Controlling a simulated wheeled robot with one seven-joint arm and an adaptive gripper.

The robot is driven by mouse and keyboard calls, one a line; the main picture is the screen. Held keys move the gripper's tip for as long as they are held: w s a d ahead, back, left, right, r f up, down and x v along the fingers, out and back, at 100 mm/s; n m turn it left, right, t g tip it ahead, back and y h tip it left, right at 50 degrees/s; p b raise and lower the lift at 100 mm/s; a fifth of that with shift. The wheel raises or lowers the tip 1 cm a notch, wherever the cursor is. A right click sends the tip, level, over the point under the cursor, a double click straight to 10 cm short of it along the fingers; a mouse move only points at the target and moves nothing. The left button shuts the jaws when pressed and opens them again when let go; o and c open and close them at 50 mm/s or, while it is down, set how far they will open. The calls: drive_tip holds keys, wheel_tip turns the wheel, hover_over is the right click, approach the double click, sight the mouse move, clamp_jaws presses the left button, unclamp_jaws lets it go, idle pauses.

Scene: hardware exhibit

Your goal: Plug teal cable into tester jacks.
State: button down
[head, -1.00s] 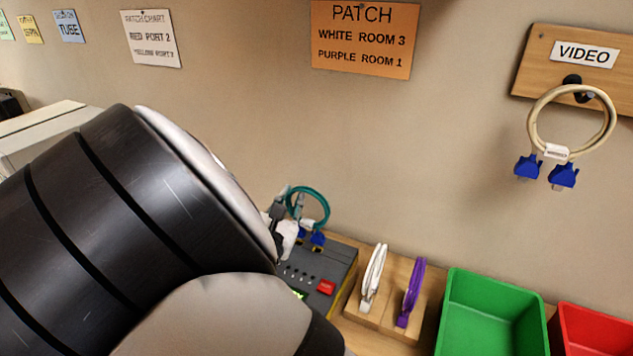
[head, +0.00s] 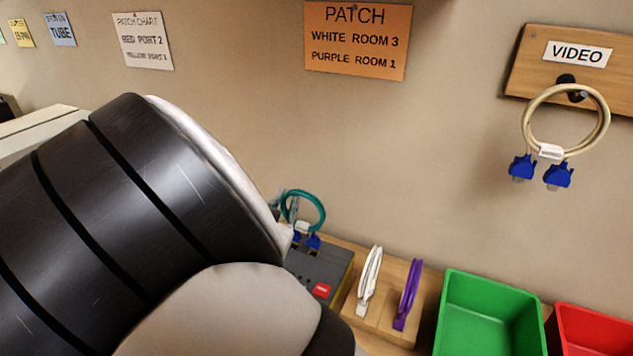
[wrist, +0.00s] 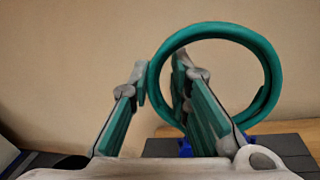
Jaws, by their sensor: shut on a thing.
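The teal cable (head: 322,208) is a coiled loop standing upright at the back of the grey tester (head: 328,266). Its blue connectors (head: 312,242) point down at the tester's rear top; I cannot tell whether they are seated in jacks. In the wrist view the teal loop (wrist: 270,75) fills the middle right, with a blue connector (wrist: 186,147) partly showing below behind the right finger. My gripper (wrist: 160,75) is shut on the left side of the loop, with teal-padded fingers either side of it. In the head view my arm hides most of the gripper and the tester's left part.
A white cable (head: 369,280) and a purple cable (head: 408,293) stand in a wooden holder (head: 387,326) right of the tester. Green (head: 492,276) and red (head: 598,312) bins follow. A beige cable (head: 527,115) with blue connectors hangs on the VIDEO board (head: 518,72).

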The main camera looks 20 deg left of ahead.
drive_tip(key=shift+f+b, duration=0.75)
drive_tip(key=shift+f, duration=0.25)
idle(2.1)
idle(0.3)
drive_tip(key=c, duration=0.8)
unclamp_jaws()
drive_tip(key=shift+o, duration=0.2)
drive_tip(key=s+d+p, duration=0.1)
drive_tip(key=s+p, duration=0.1)
drive_tip(key=s, duration=0.5)
drive_tip(key=shift+s, duration=0.2)
idle(0.5)
